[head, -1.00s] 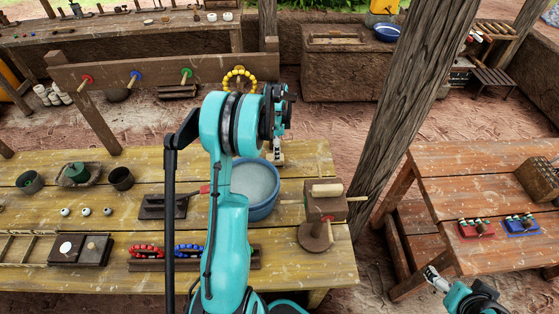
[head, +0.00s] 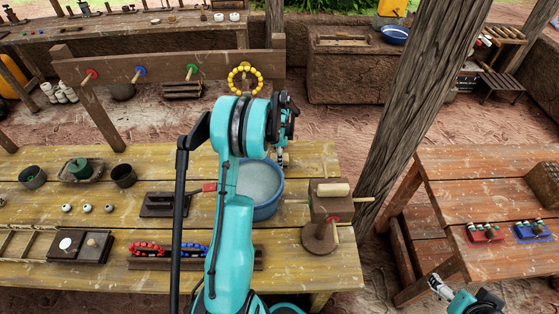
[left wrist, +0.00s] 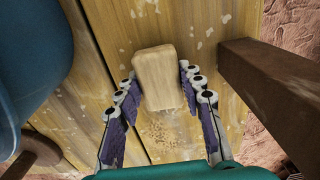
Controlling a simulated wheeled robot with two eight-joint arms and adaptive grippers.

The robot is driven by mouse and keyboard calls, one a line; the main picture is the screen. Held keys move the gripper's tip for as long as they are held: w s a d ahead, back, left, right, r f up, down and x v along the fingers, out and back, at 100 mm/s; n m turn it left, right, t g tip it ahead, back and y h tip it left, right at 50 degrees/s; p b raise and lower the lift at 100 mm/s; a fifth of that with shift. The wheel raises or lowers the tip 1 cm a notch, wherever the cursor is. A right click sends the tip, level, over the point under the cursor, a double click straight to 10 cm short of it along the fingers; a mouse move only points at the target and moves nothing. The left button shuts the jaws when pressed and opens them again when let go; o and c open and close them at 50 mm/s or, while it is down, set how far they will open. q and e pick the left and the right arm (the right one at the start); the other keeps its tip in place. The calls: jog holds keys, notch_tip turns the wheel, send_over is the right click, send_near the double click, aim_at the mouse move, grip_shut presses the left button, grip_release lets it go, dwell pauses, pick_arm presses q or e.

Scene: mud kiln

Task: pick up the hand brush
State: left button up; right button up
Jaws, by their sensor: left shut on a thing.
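The hand brush (left wrist: 158,75) shows in the left wrist view as a pale wooden block. It is between the two fingers of my left gripper (left wrist: 158,88), which is shut on it, over the yellow plank table. In the head view my left gripper (head: 282,158) is at the table's back edge, just behind the blue tub, and the brush is mostly hidden there by the gripper and arm. My right gripper (head: 437,285) is at the lower right of the head view, away from the brush; its fingers are too small to read.
The blue tub (head: 264,201) of greyish contents stands close to my left gripper. A wooden block with a roller (head: 328,190) is to its right. A thick post (head: 415,110) rises beyond the table's right end. A red-brown table (head: 485,185) is at right.

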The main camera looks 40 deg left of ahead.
pick_arm(q)
jog(key=shift+r, duration=0.1)
notch_tip(320, 180, up, 4)
jog(key=shift+r+p, duration=0.15)
jog(key=shift+p, duration=0.75)
jog(key=d+r+p, duration=0.1)
jog(key=d+r, duration=0.2)
jog(key=d, duration=0.2)
jog(key=s+d+r+p, duration=0.1)
jog(key=d+r, duration=0.2)
jog(key=d, duration=0.3)
jog(key=shift+d+r+p, duration=0.25)
jog(key=shift+d+p, duration=0.05)
